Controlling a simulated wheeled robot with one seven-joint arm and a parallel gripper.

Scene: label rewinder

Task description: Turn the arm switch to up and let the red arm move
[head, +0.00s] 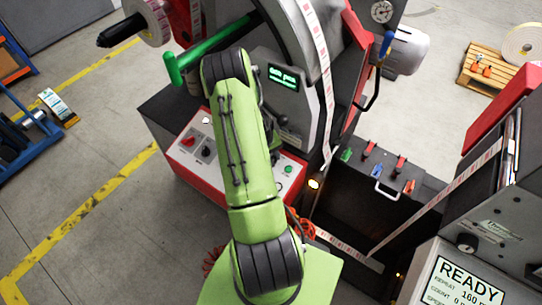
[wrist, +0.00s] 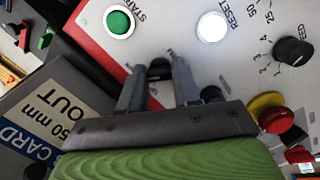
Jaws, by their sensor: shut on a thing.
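My gripper (wrist: 160,72) is over the light control panel in the wrist view. Its two fingers stand either side of a small black knob (wrist: 160,67), which looks like the arm switch, and are shut on it. The print around this knob is mostly hidden by the fingers, so I cannot read its setting. In the head view my own green arm covers the gripper and the middle of the panel. A red part (head: 357,28) on the upper right of the machine may be the red arm; I cannot tell for sure.
The panel has a green START button (wrist: 119,21), a white RESET button (wrist: 212,27), a black speed dial (wrist: 292,51) and a red stop button (wrist: 275,119) near the fingers. A green T-handle (head: 173,68) sticks out beside my arm. A READY screen (head: 465,285) stands lower right.

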